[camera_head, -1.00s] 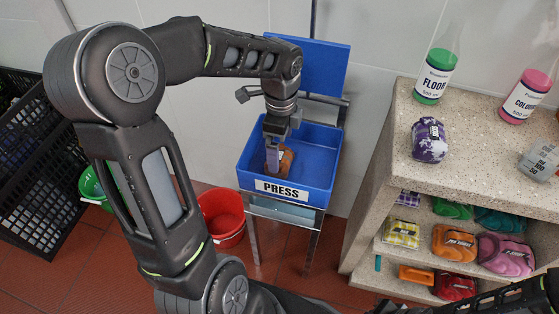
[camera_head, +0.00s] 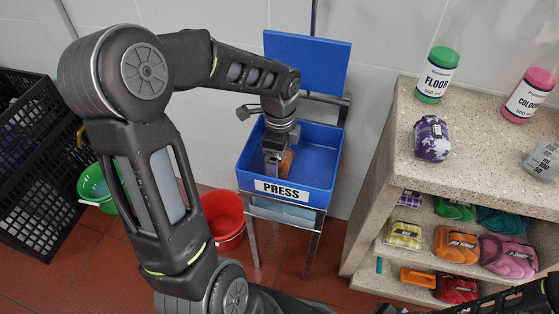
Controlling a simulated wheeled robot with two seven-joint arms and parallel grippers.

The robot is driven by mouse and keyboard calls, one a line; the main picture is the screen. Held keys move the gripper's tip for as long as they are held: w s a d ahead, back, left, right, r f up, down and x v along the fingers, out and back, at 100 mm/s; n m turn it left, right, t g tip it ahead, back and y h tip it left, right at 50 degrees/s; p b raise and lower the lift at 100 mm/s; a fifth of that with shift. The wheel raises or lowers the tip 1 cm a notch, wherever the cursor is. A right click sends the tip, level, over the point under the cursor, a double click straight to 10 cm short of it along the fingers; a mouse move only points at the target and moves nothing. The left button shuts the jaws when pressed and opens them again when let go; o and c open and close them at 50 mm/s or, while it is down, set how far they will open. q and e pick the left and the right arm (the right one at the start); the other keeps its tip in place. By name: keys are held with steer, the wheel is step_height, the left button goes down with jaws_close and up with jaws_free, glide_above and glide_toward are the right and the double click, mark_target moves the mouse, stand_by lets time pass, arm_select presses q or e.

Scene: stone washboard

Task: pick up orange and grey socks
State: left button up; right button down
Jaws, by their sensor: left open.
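An orange bundle (camera_head: 287,161), partly hidden by my gripper, lies in the blue tub labelled PRESS (camera_head: 322,183). Any grey on it is too small to make out. My left gripper (camera_head: 272,170) points down inside the tub, right beside the bundle's left side. Its jaws are open; the picture is too small to show whether a finger touches the bundle. My right gripper is out of view.
The tub's blue lid (camera_head: 307,60) stands up behind it. A red bucket (camera_head: 224,218) is below left, with a green bucket (camera_head: 96,187) and black crates (camera_head: 40,215) farther left. A stone shelf (camera_head: 480,167) at right holds bottles and several coloured bundles.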

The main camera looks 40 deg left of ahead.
arm_select(q)
steer(key=shift+c, duration=0.4)
steer(key=c, duration=1.6)
steer(key=shift+r, duration=0.15)
step_height(320, 180, up, 10)
steer(key=shift+f+p, duration=0.1)
steer(key=shift+p, duration=1.15)
